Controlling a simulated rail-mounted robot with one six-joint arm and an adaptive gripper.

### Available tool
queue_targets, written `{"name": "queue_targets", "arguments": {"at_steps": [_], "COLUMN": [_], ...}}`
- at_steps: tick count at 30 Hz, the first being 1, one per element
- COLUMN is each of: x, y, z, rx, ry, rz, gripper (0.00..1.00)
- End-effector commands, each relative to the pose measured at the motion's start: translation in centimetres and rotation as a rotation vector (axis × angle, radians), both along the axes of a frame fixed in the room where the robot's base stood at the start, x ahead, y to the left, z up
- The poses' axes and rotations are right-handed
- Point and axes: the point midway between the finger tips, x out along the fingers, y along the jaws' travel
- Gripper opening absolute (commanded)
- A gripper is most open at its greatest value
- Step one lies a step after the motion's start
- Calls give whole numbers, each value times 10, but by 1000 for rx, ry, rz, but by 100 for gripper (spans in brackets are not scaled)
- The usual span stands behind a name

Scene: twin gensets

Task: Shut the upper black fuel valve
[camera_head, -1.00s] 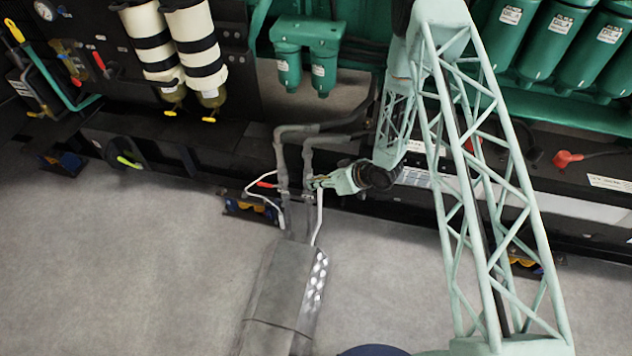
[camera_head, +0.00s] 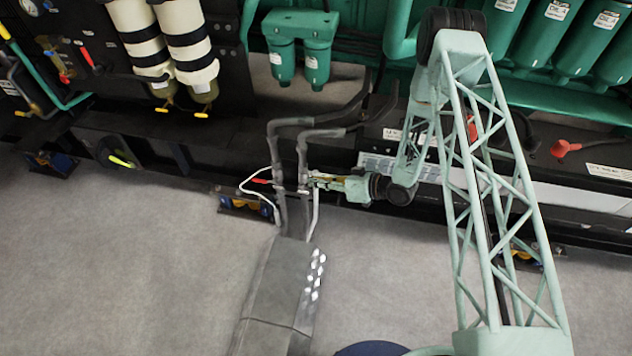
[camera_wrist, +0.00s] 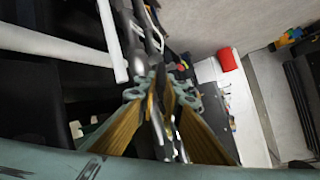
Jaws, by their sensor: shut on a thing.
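My gripper (camera_head: 314,181) reaches from the right to two upright grey fuel pipes (camera_head: 302,160). In the wrist view its gold-padded fingers (camera_wrist: 158,95) are closed together at the pipes. They are shut on the upper black fuel valve, whose small dark handle is mostly hidden between the fingertips. I cannot tell the handle's exact angle. A red lever (camera_head: 262,181) sticks out to the left of the left pipe at about the same height.
White hoses (camera_head: 250,182) loop beside the pipes. A grey metal duct (camera_head: 280,285) stands below on the floor. Green twin filters (camera_head: 300,45) hang above. A black frame rail (camera_head: 200,165) runs behind. The grey floor at left is open.

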Motion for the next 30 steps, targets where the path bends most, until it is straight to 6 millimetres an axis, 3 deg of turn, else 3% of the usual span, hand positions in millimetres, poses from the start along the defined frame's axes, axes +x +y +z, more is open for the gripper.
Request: {"name": "queue_targets", "arguments": {"at_steps": [6, 7, 9, 22, 30], "x": [0, 0, 0, -1, -6], "y": [0, 0, 0, -2, -17], "z": [-1, -1, 0, 1, 8], "rx": [-1, -1, -1, -1, -1], "ry": [0, 0, 0, 0, 0], "rz": [0, 0, 0, 0, 0], "gripper": [0, 11, 14, 14, 14]}}
